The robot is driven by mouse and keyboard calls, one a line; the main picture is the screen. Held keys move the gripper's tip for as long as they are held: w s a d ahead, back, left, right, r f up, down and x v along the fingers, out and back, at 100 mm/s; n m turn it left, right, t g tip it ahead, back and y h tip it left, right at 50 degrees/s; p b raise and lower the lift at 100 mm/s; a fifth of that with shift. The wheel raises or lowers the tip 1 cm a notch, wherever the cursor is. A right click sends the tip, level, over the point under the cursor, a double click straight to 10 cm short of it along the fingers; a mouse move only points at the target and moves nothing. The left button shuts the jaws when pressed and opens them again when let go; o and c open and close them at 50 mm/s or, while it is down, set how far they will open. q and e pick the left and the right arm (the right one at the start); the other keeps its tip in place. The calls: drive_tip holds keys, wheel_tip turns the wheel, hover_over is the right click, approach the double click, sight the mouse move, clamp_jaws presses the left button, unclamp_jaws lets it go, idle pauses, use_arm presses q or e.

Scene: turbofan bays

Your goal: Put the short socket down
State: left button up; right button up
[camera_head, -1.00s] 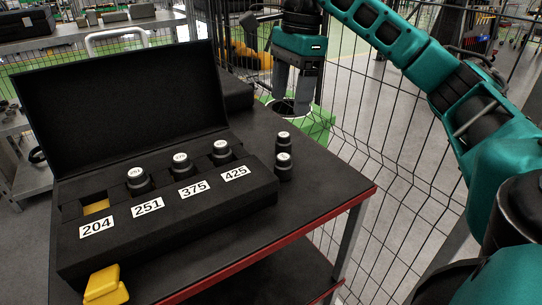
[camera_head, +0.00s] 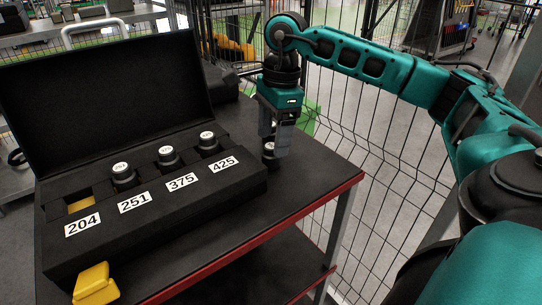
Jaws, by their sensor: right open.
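The front socket (camera_head: 270,160) shows just below my right gripper (camera_head: 274,146). The rear one is mostly hidden behind the fingers. My right gripper points down, its jaws open, right over these sockets; I cannot tell whether a finger touches either. Three more sockets sit in the case at the labels 251 (camera_head: 123,174), 375 (camera_head: 168,158) and 425 (camera_head: 208,143). The slot at 204 (camera_head: 80,204) is empty and shows a yellow bottom. My left gripper is not in view.
The case lid (camera_head: 110,105) stands open behind the slots. A yellow block (camera_head: 95,284) is at the case's front left. A wire fence stands behind and right of the cart.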

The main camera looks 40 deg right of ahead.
wheel_tip(320, 180, down, 2)
drive_tip(key=shift+a+f, duration=0.1)
drive_tip(key=c, duration=1.2)
drive_tip(key=shift+w, duration=0.1)
clamp_jaws()
drive_tip(key=shift+r, duration=0.25)
